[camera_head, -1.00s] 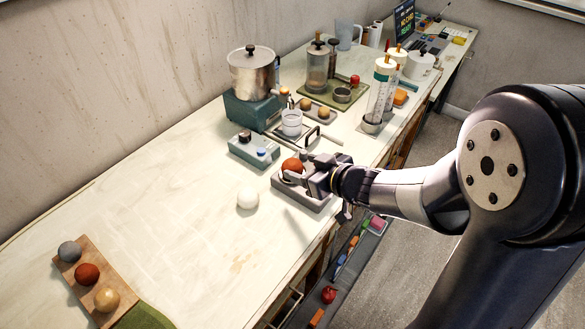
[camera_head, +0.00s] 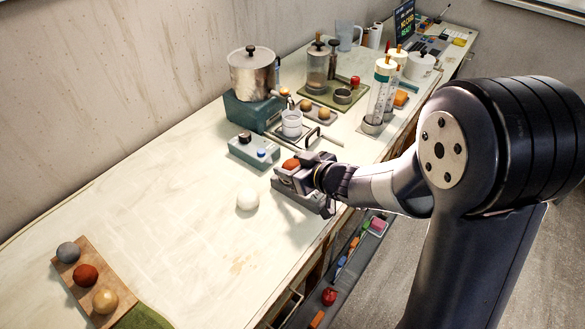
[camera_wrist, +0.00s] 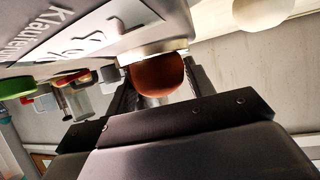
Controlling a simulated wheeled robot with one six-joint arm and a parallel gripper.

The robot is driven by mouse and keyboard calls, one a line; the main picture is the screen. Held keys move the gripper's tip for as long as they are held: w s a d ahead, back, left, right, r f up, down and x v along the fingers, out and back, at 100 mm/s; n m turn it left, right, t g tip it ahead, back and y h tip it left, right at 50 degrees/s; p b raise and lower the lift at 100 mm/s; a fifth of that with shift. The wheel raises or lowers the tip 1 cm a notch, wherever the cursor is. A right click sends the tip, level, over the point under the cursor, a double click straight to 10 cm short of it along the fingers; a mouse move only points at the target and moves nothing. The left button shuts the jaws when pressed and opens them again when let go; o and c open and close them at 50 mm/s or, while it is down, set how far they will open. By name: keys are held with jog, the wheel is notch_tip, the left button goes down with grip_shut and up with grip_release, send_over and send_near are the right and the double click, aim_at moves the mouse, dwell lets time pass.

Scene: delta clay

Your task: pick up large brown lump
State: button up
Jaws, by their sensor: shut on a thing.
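The large brown lump (camera_head: 291,165) is a reddish-brown ball of clay above a grey scale-like device (camera_head: 305,200) near the table's front edge. My gripper (camera_head: 302,172) is at the lump and shut on it. In the wrist view the lump (camera_wrist: 158,76) sits between the two dark fingers, with its far side hidden by a pale edge above it. I cannot tell whether the lump touches the device.
A white ball (camera_head: 248,199) lies just left of the device. A teal box with knobs (camera_head: 254,149) stands behind it. A wooden board (camera_head: 90,285) with three balls is at the front left. The table's left middle is clear.

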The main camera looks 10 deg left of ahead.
aim_at(293, 163)
jog(key=shift+c, duration=0.9)
jog(key=shift+r, duration=0.3)
jog(key=shift+c, duration=0.6)
notch_tip(293, 163, up, 10)
jog(key=p, duration=0.4)
jog(key=shift+f, duration=0.25)
